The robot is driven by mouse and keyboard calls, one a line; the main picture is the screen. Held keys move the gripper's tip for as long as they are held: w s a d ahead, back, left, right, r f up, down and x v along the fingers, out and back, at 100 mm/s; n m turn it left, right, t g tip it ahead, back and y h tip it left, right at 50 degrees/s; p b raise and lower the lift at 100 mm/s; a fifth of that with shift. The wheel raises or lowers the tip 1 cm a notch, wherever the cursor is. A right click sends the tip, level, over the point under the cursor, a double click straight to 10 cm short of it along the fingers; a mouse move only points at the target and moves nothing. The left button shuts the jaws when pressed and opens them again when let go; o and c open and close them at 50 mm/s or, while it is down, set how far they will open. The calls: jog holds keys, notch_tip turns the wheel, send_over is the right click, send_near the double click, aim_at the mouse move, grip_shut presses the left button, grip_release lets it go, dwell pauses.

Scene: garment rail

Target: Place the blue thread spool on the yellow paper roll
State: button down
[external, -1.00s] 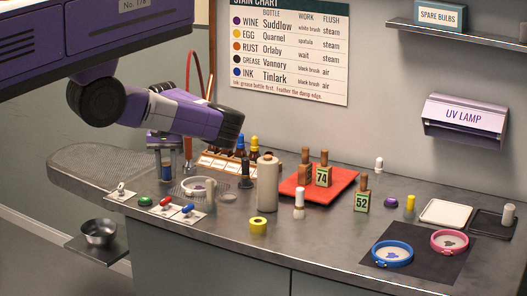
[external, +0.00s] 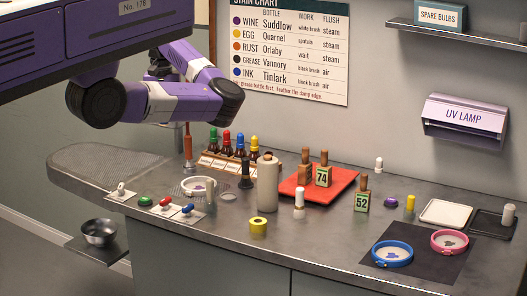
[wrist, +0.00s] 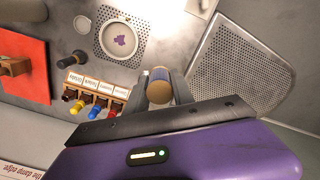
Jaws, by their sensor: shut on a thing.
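The blue thread spool (wrist: 159,86) shows in the wrist view as a short cylinder with a tan end and a bluish band. It sits between the fingers of my gripper (wrist: 158,92), which is shut on it. In the external view the gripper and the spool are hidden behind my purple arm. The yellow paper roll (external: 258,227) stands near the front edge of the counter, in front of a grey bottle. Nothing is on top of it. It does not show in the wrist view.
A grey bottle (external: 267,183) stands right behind the roll, with a white-topped brush (external: 299,206) to its right. A rack of dropper bottles (wrist: 95,92), a round drain dish (wrist: 120,40) and a dark stamp (wrist: 73,57) lie near my gripper. A red mat (external: 317,188) lies farther right.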

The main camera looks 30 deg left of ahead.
jog(key=shift+r, duration=0.7)
jog(key=shift+w+d, duration=0.1)
jog(key=shift+d, duration=0.2)
jog(key=w+d+m+p, duration=0.1)
jog(key=w+d+m, duration=0.15)
jog(key=d, duration=0.95)
notch_tip(320, 180, up, 3)
jog(key=n+p, duration=0.1)
jog(key=p, duration=0.3)
send_over(258, 221)
notch_tip(258, 221, down, 20)
jog(key=shift+f+b, duration=0.15)
jog(key=shift+b, duration=0.3)
jog(key=shift+f, duration=0.1)
